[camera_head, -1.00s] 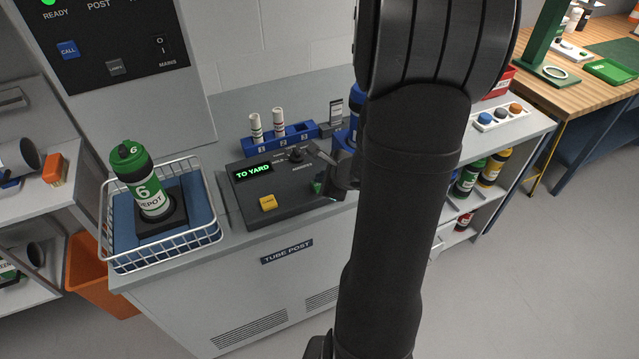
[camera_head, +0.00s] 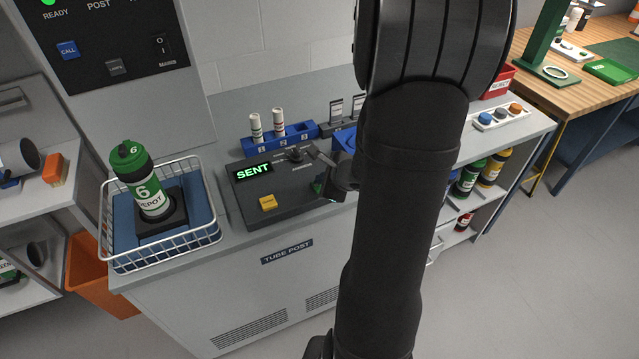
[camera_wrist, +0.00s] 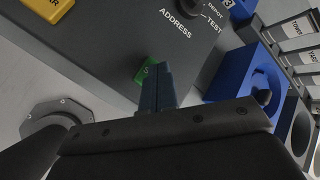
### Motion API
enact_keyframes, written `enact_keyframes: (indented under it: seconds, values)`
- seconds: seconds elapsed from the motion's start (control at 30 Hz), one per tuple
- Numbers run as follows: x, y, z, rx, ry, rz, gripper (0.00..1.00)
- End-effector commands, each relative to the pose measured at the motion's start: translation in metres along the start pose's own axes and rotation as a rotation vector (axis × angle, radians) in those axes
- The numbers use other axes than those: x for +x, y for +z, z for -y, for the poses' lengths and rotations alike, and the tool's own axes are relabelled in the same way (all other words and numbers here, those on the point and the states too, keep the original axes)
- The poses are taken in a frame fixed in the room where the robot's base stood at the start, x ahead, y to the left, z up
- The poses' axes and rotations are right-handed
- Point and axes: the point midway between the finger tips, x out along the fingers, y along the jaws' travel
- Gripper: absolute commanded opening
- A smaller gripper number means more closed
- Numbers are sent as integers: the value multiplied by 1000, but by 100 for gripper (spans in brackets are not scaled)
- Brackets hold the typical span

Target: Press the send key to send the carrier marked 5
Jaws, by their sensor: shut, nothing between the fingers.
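The dark control panel (camera_head: 285,205) on the counter shows SENT in green on its display (camera_head: 253,171). The green send key (camera_wrist: 143,74) is at the panel's right end, partly hidden by my fingers. My gripper (camera_wrist: 155,72) is shut and empty, its fingertips at the key; I cannot tell whether they still press it. In the head view my gripper (camera_head: 330,172) is mostly hidden by my arm. No carrier marked 5 shows. A blue holder (camera_wrist: 240,84) right of the panel has no carrier showing in it.
A green carrier marked 6 (camera_head: 148,190) stands in a wire basket (camera_head: 165,263) at left. A yellow key (camera_head: 267,203) and an address knob (camera_head: 296,155) are on the panel. White tubes stand in a blue rack (camera_head: 290,138) behind it.

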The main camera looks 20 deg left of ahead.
Motion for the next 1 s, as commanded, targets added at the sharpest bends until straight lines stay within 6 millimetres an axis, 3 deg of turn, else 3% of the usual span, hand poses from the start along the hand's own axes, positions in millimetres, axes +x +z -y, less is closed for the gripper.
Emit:
enact_keyframes:
  seconds: [0.67,1.0]
  values:
    - [-12,8,9,-1,-2,1,0]
    - [-35,26,26,-2,-3,2,0]
